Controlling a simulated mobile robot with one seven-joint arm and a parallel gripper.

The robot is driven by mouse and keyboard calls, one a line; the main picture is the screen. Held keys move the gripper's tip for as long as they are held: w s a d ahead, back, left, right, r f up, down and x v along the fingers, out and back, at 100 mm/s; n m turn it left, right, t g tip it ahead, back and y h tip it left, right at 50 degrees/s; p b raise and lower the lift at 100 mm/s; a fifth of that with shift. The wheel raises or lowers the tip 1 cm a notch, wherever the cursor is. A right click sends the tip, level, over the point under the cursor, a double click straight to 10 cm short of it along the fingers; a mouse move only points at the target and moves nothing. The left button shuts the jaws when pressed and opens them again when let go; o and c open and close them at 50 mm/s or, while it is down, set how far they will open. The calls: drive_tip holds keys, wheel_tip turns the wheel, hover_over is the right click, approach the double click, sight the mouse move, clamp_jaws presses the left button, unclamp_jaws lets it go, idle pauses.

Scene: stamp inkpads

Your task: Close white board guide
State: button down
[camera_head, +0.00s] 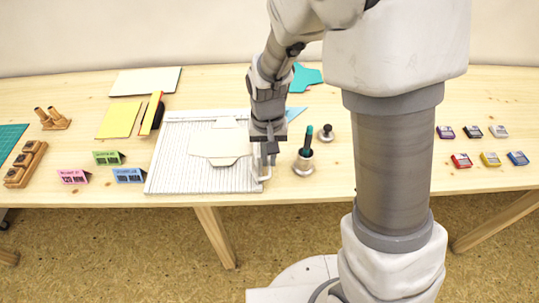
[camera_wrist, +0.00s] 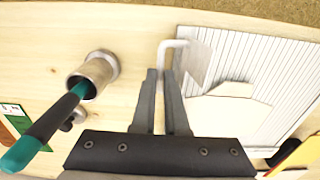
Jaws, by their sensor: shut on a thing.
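The white board (camera_head: 155,180) has a lined surface and lies flat on the table; it also shows in the wrist view (camera_wrist: 285,65). A white bent handle (camera_head: 264,178) stands at its front right corner, and its bar (camera_wrist: 174,43) runs between my fingers in the wrist view. My gripper (camera_head: 267,158) is shut on this handle, and its fingertips (camera_wrist: 161,75) sit on either side of the bar. A pale plate (camera_wrist: 195,64) joins the handle beside the lined area. A white shaped card (camera_head: 215,145) lies on the board. My arm hides part of the board's right edge.
Close to the right stand a cup (camera_head: 304,165) with a dark teal-tipped tool and a small knobbed stamp (camera_head: 326,133). Folded labels (camera_head: 128,175) stand left of the board. Yellow card (camera_head: 118,120) lies behind. Several inkpads (camera_head: 490,159) lie at the far right.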

drive_tip(key=shift+a+r+h+p, duration=0.25)
drive_tip(key=shift+a+h+p, duration=0.15)
drive_tip(key=shift+h+p, duration=0.35)
drive_tip(key=shift+a+r+h+p, duration=0.2)
drive_tip(key=shift+a+h+p, duration=0.15)
drive_tip(key=shift+h+p, duration=0.4)
drive_tip(key=shift+a+h+p, duration=0.35)
drive_tip(key=shift+h+p, duration=0.2)
drive_tip(key=shift+h, duration=0.25)
drive_tip(key=a+h, duration=0.1)
drive_tip(key=h, duration=0.2)
drive_tip(key=shift+w+a+f+h+p, duration=0.1)
drive_tip(key=shift+a+h+p, duration=0.2)
drive_tip(key=shift+a, duration=0.05)
drive_tip(key=h, duration=0.1)
drive_tip(key=a+f+h+b, duration=0.1)
drive_tip(key=h, duration=0.1)
drive_tip(key=shift+a+h, duration=0.3)
drive_tip(key=shift+a+f+g+h+b, duration=0.2)
drive_tip(key=shift+a+h+b, duration=0.15)
drive_tip(key=shift+h+b, duration=0.5)
drive_tip(key=shift+a+f+g+h+b, duration=0.1)
drive_tip(key=shift+a+f+h+b, duration=0.3)
drive_tip(key=shift+h, duration=0.75)
drive_tip(key=shift+r, duration=0.25)
drive_tip(key=c, duration=0.9)
unclamp_jaws()
drive_tip(key=shift+c, duration=0.2)
